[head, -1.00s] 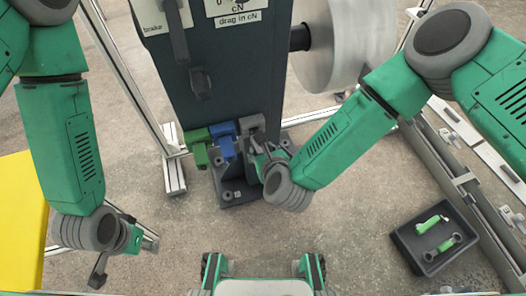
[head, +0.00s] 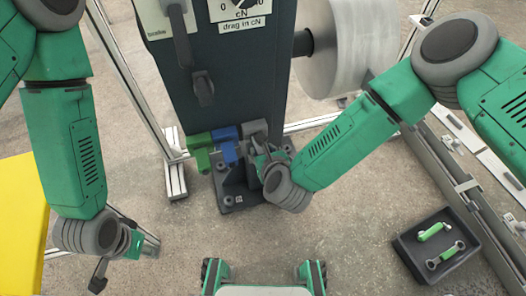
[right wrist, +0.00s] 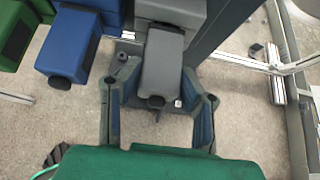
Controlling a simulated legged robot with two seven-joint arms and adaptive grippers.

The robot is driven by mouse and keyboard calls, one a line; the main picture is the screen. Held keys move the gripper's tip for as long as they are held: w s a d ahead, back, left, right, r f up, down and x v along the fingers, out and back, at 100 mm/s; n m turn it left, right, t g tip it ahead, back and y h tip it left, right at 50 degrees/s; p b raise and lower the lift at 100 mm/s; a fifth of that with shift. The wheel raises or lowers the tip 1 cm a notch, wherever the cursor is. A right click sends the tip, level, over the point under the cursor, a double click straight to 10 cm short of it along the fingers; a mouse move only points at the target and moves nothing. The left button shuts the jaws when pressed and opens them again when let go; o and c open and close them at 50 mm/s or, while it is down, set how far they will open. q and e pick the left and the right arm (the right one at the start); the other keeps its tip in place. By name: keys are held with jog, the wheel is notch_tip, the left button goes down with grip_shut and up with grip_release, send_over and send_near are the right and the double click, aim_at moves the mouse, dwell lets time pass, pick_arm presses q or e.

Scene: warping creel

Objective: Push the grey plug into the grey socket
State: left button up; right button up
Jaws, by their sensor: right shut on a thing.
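The grey socket (head: 255,130) is on the lower front of the dark cabinet, right of the blue and green ones. It also shows at the top of the right wrist view (right wrist: 172,10). The grey plug (right wrist: 163,65) is a block just below the socket, lined up with it; whether a gap is left between them I cannot tell. My right gripper (head: 266,160) is shut on the plug, its fingers (right wrist: 160,105) on either side. My fingers mostly hide the plug in the head view. My left gripper (head: 98,276) hangs at lower left, away from the cabinet; its jaws are unclear.
A blue plug (right wrist: 67,55) and a green plug (head: 198,155) sit close left of the grey one. A dark bracket (head: 235,195) stands below. A tray (head: 405,250) with green-handled tools lies at right. Metal rails (head: 175,175) stand beside the cabinet.

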jog(key=shift+w+a, duration=0.1)
jog(key=shift+w, duration=0.05)
jog(key=o, duration=1.3)
jog(key=shift+c, duration=0.2)
jog(key=shift+o, duration=1.3)
jog(key=shift+r, duration=0.1)
jog(key=p+v, duration=0.5)
jog(key=v, duration=0.2)
